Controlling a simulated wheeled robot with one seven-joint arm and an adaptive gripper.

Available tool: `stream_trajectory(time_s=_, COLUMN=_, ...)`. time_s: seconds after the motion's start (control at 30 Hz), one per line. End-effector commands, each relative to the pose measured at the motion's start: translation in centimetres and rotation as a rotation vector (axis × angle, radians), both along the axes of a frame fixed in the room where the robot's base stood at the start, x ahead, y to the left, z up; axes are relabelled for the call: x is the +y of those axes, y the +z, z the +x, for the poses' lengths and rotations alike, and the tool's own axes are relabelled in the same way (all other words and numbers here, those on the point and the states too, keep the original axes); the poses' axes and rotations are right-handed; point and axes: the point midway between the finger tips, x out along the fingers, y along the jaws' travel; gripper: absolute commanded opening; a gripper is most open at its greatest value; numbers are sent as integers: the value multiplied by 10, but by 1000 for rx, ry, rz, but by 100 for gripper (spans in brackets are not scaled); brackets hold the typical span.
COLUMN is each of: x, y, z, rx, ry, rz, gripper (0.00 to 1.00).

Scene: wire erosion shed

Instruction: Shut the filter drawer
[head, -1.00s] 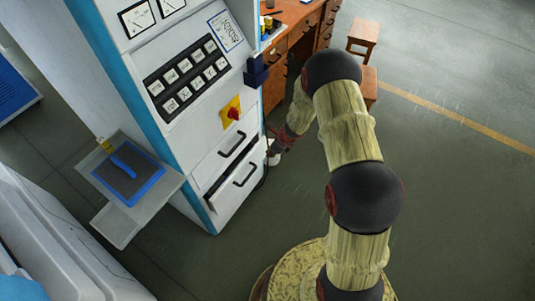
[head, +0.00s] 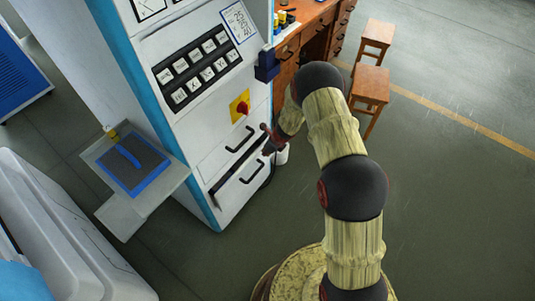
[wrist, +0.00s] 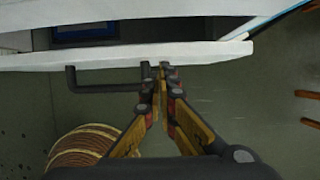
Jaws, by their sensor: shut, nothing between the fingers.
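The filter drawer (head: 241,188) is the lower of two drawers in the front of a white and blue machine cabinet. It stands partly open, with a dark gap along its top edge. The wrist view looks into it past its white front (wrist: 115,56), with something dark blue inside. Its black bar handle (wrist: 100,88) is left of my fingers. My gripper (head: 266,140) is shut and empty at the right end of the drawer front. In the wrist view its fingertips (wrist: 161,70) are close to the front and the handle's right end; whether they touch cannot be told.
Above is the shut upper drawer (head: 220,150) and a red knob on a yellow plate (head: 240,106). A shelf with a blue-edged tray (head: 133,162) juts out at left. A wooden desk (head: 312,30) and stools (head: 369,87) stand behind. The floor at right is clear.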

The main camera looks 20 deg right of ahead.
Motion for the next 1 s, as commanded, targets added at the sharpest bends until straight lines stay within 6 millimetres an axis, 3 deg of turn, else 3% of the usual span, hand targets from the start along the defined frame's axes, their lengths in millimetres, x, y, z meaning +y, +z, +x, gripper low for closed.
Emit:
stream_trajectory(time_s=0.27, x=2, y=1, z=2, rx=0, ry=1, rz=0, gripper=0)
stream_trajectory(time_s=0.57, x=17, y=2, z=20, rx=0, ry=1, rz=0, gripper=0)
stream_trajectory(time_s=1.0, x=14, y=-1, z=20, rx=1, ry=0, rz=0, gripper=0)
